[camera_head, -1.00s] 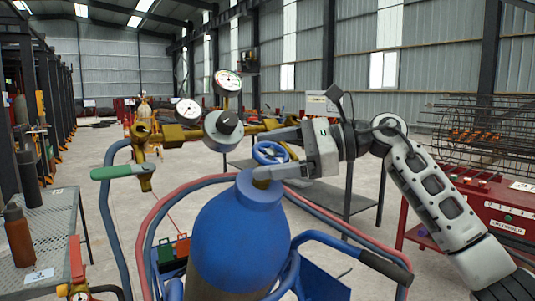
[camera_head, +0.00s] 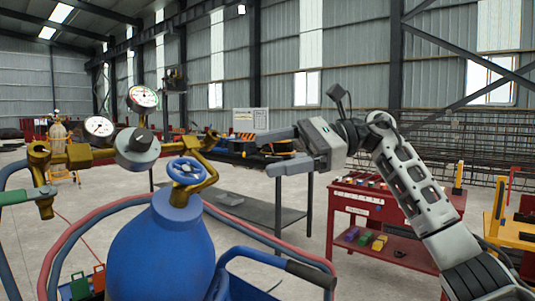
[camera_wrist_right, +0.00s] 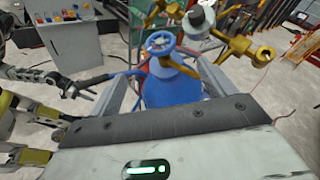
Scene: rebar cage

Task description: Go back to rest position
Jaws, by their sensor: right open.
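My right gripper (camera_head: 266,153) is open and empty, with its arm coming in from the right in the head view. Its fingers point left, apart from the blue gas cylinder (camera_head: 160,250) and to the right of its blue valve wheel (camera_head: 187,170). In the right wrist view, the two grey fingers (camera_wrist_right: 160,88) stand apart, with the cylinder (camera_wrist_right: 172,85) beyond and between them. The brass regulator (camera_head: 75,155) with two round gauges (camera_head: 143,98) sits left of the valve. My left gripper does not show in the head view.
A red cart (camera_head: 345,222) with coloured items stands to the right behind my arm. A dark table (camera_head: 270,213) is behind the cylinder. Red and blue hoses (camera_head: 110,212) and a trolley handle (camera_head: 310,274) surround the cylinder. Dark jointed parts (camera_wrist_right: 65,82) show left in the wrist view.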

